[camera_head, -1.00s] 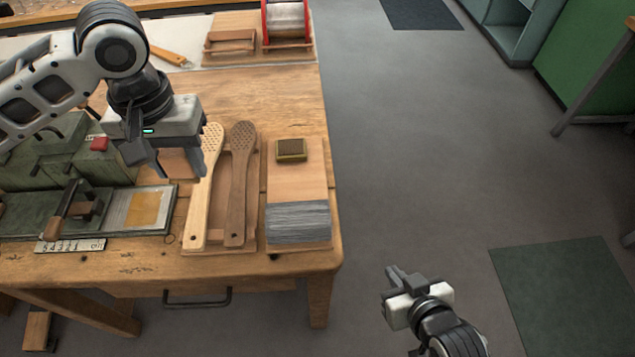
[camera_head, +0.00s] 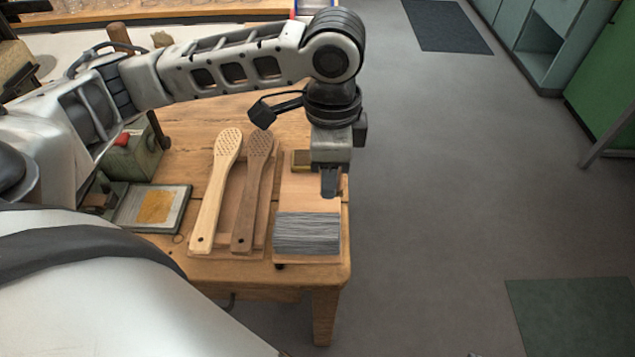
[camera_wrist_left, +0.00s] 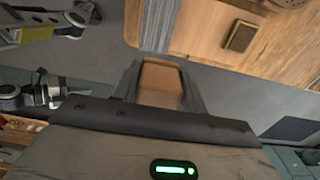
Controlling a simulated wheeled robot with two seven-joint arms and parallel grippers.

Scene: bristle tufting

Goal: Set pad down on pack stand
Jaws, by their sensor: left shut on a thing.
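My left gripper (camera_head: 330,188) is above the right part of the table, over or just in front of the wooden pack stand (camera_head: 295,190). In the left wrist view its two fingers (camera_wrist_left: 160,88) are shut on a tan-brown block, the pad (camera_wrist_left: 160,78). The head view does not show the pad clearly, nor whether it touches the stand. A grey bristle stack (camera_head: 307,232) lies on the near end of the stand and shows striped in the wrist view (camera_wrist_left: 158,22). My right gripper (camera_wrist_left: 60,92) seems to show small at the left of the wrist view, jaws unclear.
A small olive-brown block (camera_head: 301,160) sits on the stand's far part, beside the gripper. Two brush bodies, pale (camera_head: 215,190) and brown (camera_head: 252,195), lie on a rack left of the stand. The table's right edge is close, with open floor (camera_head: 430,200) beyond.

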